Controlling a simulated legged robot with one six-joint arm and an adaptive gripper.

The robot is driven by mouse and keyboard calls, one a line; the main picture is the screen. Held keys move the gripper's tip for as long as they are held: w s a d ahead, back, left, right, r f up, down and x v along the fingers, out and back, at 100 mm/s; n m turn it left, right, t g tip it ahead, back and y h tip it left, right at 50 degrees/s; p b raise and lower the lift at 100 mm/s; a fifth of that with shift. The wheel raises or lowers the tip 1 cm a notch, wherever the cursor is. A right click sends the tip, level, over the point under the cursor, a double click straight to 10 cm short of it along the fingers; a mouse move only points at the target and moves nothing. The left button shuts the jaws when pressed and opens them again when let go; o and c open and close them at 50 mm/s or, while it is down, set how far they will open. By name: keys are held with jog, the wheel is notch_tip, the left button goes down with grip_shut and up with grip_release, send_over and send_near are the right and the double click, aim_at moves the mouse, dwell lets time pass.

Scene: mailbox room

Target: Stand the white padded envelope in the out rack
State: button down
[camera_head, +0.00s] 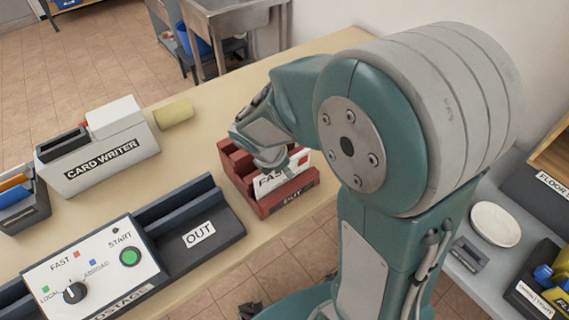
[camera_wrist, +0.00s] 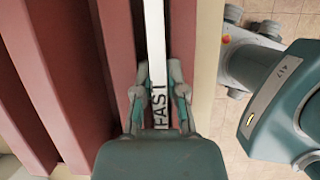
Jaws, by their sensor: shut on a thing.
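The white padded envelope (camera_head: 278,180) stands upright in a slot of the red out rack (camera_head: 288,205), with "FAST" and a red mark on its face. In the wrist view the envelope (camera_wrist: 156,50) shows edge-on between the red dividers of the rack (camera_wrist: 120,50). My gripper (camera_head: 268,160) is over the rack, and in the wrist view its two fingers (camera_wrist: 158,95) are closed on either side of the envelope. The envelope's lower edge is hidden behind the rack's front, which is labelled "OUT".
A postage machine (camera_head: 95,270) with a dark tray labelled "OUT" (camera_head: 198,235) stands left of the rack. A card writer (camera_head: 100,150) and a yellow roll (camera_head: 174,112) are farther back. Bare tabletop (camera_head: 250,90) lies behind the rack. A bowl (camera_head: 496,223) is at right.

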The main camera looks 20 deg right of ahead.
jog(key=c, duration=0.6)
grip_release()
jog(key=shift+w, duration=0.25)
jog(key=shift+r, duration=0.1)
jog(key=shift+r, duration=3.4)
jog(key=shift+s, duration=0.1)
jog(key=s+r+m+t+y, duration=0.1)
jog(key=s+r+m, duration=0.2)
jog(key=m, duration=0.4)
jog(key=s+r+m+t+y, duration=0.1)
jog(key=s+r+m+y, duration=0.1)
jog(key=s+m, duration=0.4)
jog(key=s+r+m+t+y, duration=0.1)
jog(key=s+r+m, duration=0.3)
jog(key=m, duration=0.4)
jog(key=shift+s+r+m+t, duration=0.1)
jog(key=shift+s+m+t, duration=0.2)
jog(key=shift+s+t, duration=0.25)
